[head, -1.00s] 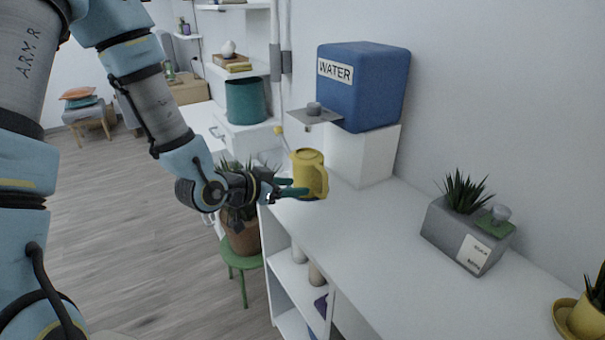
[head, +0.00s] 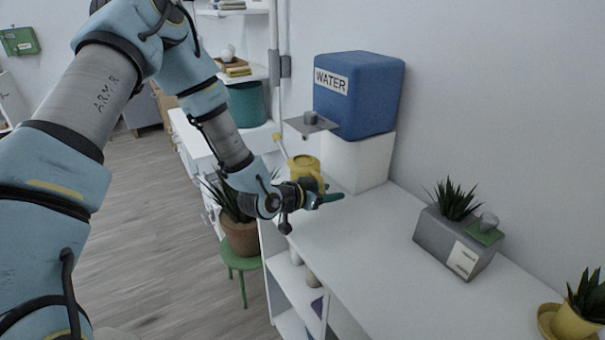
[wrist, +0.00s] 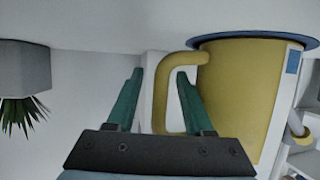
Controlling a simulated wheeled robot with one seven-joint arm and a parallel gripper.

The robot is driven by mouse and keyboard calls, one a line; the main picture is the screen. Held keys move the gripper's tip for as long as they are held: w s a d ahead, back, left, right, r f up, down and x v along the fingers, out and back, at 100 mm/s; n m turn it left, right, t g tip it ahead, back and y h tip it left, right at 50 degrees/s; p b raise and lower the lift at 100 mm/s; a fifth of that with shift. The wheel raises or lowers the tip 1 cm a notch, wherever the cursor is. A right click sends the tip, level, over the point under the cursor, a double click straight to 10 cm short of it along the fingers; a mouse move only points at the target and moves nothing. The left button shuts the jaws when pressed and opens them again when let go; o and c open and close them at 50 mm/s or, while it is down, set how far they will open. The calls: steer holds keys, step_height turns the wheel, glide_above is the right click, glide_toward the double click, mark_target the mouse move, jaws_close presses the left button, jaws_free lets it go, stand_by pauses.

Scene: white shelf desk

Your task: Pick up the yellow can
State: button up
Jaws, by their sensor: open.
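The yellow can (head: 303,164) stands on the white desk beside the water dispenser, partly hidden behind my gripper in the head view. In the wrist view the can (wrist: 240,95) fills the right side, with its loop handle (wrist: 160,95) facing my gripper. My gripper (head: 326,198) is open, its green fingers close to the can. In the wrist view the handle appears between the two fingers of my gripper (wrist: 160,73), the right finger over the gap between handle and body. I cannot tell whether either finger touches it.
A blue water tank (head: 358,95) on a white block (head: 357,162) stands just behind the can, with a small grey shelf (head: 311,123) above it. A grey planter (head: 455,242) is farther right on the desk (head: 385,270). The desk middle is clear.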

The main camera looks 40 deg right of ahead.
steer(key=shift+c, duration=0.2)
jaws_close()
steer(key=shift+d, duration=0.1)
stand_by(1.2)
